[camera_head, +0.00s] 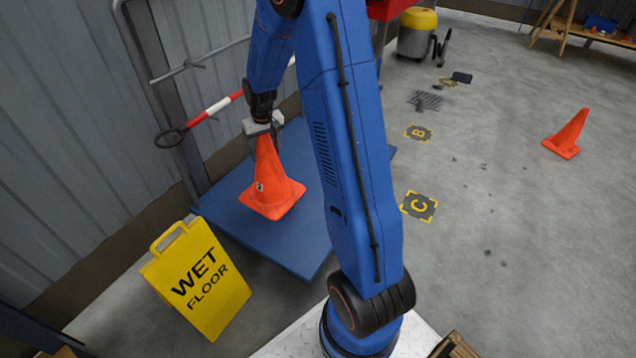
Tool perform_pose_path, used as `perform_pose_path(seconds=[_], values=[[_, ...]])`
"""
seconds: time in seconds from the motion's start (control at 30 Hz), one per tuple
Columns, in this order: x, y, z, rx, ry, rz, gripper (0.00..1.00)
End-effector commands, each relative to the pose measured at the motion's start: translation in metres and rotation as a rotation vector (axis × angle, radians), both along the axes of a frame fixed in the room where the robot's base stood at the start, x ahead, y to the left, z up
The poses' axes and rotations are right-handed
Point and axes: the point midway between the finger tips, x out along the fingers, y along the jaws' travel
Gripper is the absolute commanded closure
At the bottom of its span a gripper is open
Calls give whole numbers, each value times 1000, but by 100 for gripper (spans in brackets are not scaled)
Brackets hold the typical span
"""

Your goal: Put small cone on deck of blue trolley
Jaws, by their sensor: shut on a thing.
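A small orange cone (270,186) hangs upright under my gripper (263,128), which is shut on its tip. The cone is in front of the blue trolley deck (300,240) in the picture. I cannot tell whether its base touches the deck or is a little above it. The deck is flat and its bare front part shows. My blue arm hides the deck's right part. The trolley's grey upright frame stands at the back left.
A yellow wet floor sign (200,280) stands just left of the deck's front. A red and white bar (215,108) is by the trolley frame. Another orange cone (568,135) stands on the open floor at right. A yellow and grey vacuum (415,35) is at the back.

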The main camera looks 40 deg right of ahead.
Motion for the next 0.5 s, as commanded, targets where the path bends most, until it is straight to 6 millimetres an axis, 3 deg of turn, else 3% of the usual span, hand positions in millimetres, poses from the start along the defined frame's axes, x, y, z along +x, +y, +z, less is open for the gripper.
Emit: perform_pose_path(seconds=[0.03,0.2,0.5], values=[[-15,-11,0,0,-1,5,80],[-52,-32,-4,-2,-3,39,80],[-84,-44,-4,-4,-4,52,80]])
